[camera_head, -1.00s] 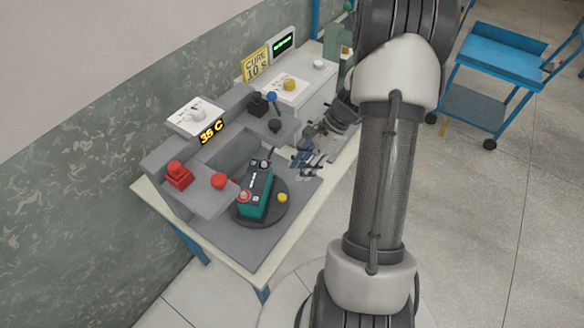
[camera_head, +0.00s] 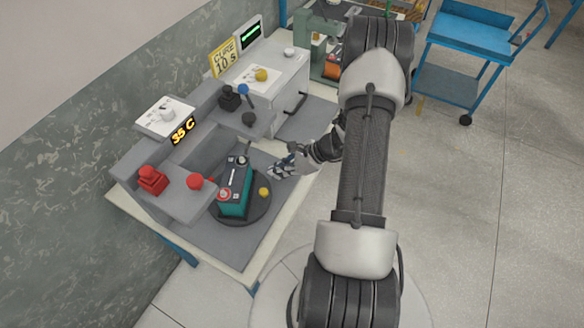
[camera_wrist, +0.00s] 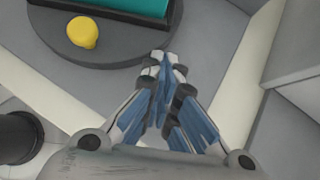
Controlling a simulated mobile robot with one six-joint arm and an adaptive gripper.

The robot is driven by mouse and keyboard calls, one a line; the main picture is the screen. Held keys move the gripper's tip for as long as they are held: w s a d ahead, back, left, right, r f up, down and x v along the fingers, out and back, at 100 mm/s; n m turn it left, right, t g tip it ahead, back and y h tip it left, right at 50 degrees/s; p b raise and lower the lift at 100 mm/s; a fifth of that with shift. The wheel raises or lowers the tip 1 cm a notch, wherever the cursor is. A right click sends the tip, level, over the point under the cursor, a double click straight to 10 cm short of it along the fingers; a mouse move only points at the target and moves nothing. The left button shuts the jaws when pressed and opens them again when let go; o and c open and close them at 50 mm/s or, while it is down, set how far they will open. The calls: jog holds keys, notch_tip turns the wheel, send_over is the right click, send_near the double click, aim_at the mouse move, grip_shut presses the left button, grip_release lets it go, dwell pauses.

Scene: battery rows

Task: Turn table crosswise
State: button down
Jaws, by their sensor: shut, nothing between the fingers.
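The turntable (camera_head: 254,211) is a dark grey round disc on the grey bench top. A teal battery (camera_head: 232,205) with a dark top sits on it, lying nearly along the bench's depth in the head view. A yellow knob (camera_head: 264,191) stands on the disc's right side; in the wrist view the yellow knob (camera_wrist: 83,32) is at upper left, on the disc (camera_wrist: 140,50). My gripper (camera_head: 277,169) is shut and empty, right of the disc. In the wrist view my gripper's fingertips (camera_wrist: 163,62) are together near the disc's edge; I cannot tell the height gap.
A grey press with red buttons (camera_head: 152,180) and a "35 C" display (camera_head: 183,131) stands behind the turntable. A white cabinet (camera_head: 275,95) with a dark handle is to its right. A blue cart (camera_head: 470,40) stands at upper right. Open floor lies right of my arm.

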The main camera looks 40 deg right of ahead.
aim_at(260, 174)
jog(key=shift+w+a+r, duration=0.15)
jog(key=shift+w+a, duration=0.85)
jog(key=shift+w, duration=0.15)
jog(key=shift+w+n+g+y, duration=0.4)
jog(key=shift+w+n, duration=0.4)
jog(key=shift+w, duration=0.15)
jog(key=shift+w+a, duration=0.15)
jog(key=shift+w, duration=0.45)
